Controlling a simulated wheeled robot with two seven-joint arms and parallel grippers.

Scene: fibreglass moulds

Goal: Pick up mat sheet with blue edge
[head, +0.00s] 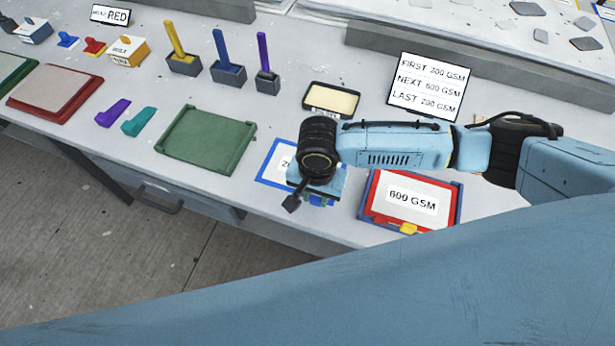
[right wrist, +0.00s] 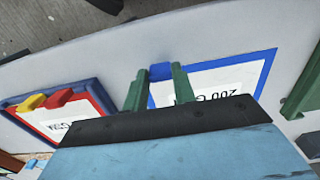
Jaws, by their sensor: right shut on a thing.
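The mat sheet with blue edge (head: 271,166) lies on the grey table, mostly hidden under my right gripper in the head view. It has a white label reading 200 GSM. In the right wrist view the sheet (right wrist: 225,80) shows with its blue tab (right wrist: 161,72) at the near edge. My right gripper (head: 320,200) points down over this edge. In the right wrist view its two green fingers (right wrist: 158,86) are on either side of the blue tab, shut on it. The sheet looks flat on the table. My left gripper is not in view.
A blue tray (head: 457,207) holds a red-edged 600 GSM sheet (head: 412,198) at right, with red and yellow tabs. An empty green tray (head: 207,140) stands at left. Behind are a dark tray with a cream pad (head: 330,101) and an order sign (head: 430,84).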

